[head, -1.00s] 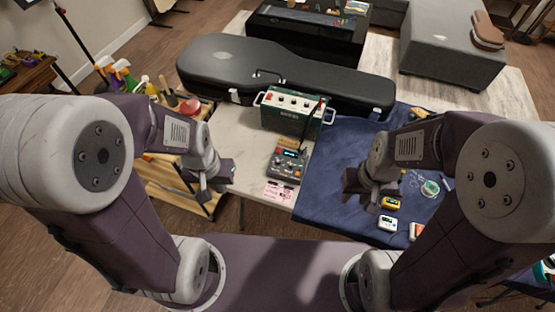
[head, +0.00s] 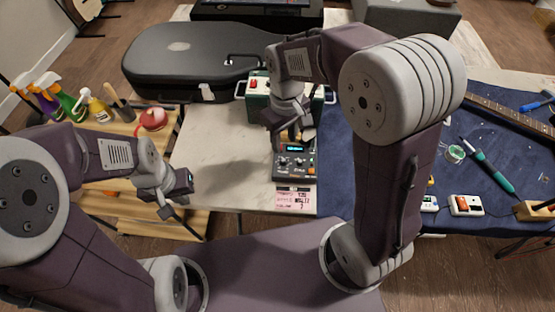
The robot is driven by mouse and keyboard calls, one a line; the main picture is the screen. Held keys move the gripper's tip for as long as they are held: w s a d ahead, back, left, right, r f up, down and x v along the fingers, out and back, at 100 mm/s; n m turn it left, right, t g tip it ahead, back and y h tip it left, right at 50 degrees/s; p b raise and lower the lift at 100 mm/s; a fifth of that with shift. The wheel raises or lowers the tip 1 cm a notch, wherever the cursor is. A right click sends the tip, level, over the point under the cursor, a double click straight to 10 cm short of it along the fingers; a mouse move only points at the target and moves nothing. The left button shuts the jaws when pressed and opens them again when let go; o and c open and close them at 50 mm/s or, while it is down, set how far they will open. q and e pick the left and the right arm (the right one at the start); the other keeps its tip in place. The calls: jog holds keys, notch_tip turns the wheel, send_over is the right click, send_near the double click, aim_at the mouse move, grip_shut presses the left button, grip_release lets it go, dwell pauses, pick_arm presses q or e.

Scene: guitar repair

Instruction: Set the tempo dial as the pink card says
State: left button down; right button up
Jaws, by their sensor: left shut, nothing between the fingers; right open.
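The pink card (head: 296,200) lies on the pale table top at its front edge, with handwriting too small to read for certain. Just behind it stands a grey device (head: 294,169) with several knobs and a lit display; which knob is the tempo dial I cannot tell. My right gripper (head: 296,139) is open over the back part of the device and hides some of it; whether it touches I cannot tell. My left gripper (head: 177,202) is shut and empty, left of the table's front edge, apart from the device.
A green amplifier box (head: 257,101) stands behind the device, partly hidden by my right arm. A black guitar case (head: 190,65) lies at the back. A blue cloth (head: 345,165) covers the right side, with a white pedal (head: 466,205) and tools. A wooden cart (head: 150,185) with spray bottles stands left.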

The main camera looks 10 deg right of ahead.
aim_at(283, 160)
notch_tip(283, 160, down, 9)
jog(key=shift+b, duration=1.2)
grip_shut()
